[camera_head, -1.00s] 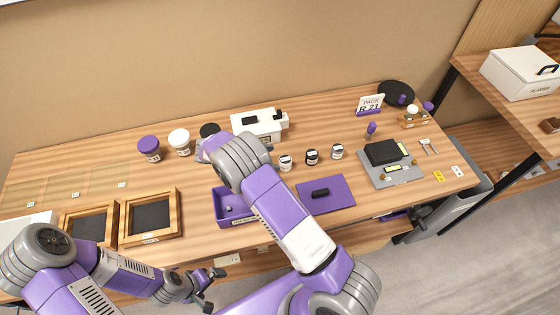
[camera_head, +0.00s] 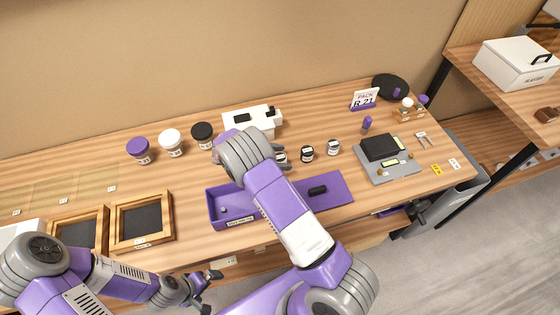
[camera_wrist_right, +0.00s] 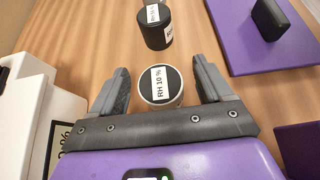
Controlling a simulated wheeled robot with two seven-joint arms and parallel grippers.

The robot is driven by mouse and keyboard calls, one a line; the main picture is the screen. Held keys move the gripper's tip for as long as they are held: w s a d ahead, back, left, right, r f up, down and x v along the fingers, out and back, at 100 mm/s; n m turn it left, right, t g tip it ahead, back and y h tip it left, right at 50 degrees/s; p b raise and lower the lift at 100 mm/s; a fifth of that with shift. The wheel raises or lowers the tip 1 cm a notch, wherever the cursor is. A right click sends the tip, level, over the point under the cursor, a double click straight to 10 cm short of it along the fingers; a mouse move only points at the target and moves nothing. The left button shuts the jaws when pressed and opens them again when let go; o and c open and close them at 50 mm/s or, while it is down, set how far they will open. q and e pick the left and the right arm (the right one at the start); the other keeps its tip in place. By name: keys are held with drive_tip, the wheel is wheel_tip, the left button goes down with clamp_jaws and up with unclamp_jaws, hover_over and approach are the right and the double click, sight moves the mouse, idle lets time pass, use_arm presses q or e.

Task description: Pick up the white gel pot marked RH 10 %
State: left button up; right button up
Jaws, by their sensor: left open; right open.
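The gel pot marked RH 10 % (camera_wrist_right: 160,86) has a white body and a dark lid with a white label. In the right wrist view it stands upright between the fingers of my right gripper (camera_wrist_right: 160,72), which is open with a gap on each side. My left gripper (camera_head: 203,291) is open and empty, low at the table's front edge, far from the pot.
A black pot (camera_wrist_right: 155,28) stands just beyond, and a white one (camera_head: 333,147) to its right. A purple mat (camera_head: 335,188) with a dark block, a purple tray (camera_head: 217,213) and a white device (camera_head: 262,118) are close by. Larger jars (camera_head: 171,143) stand left.

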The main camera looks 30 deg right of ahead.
drive_tip(key=c, duration=1.1)
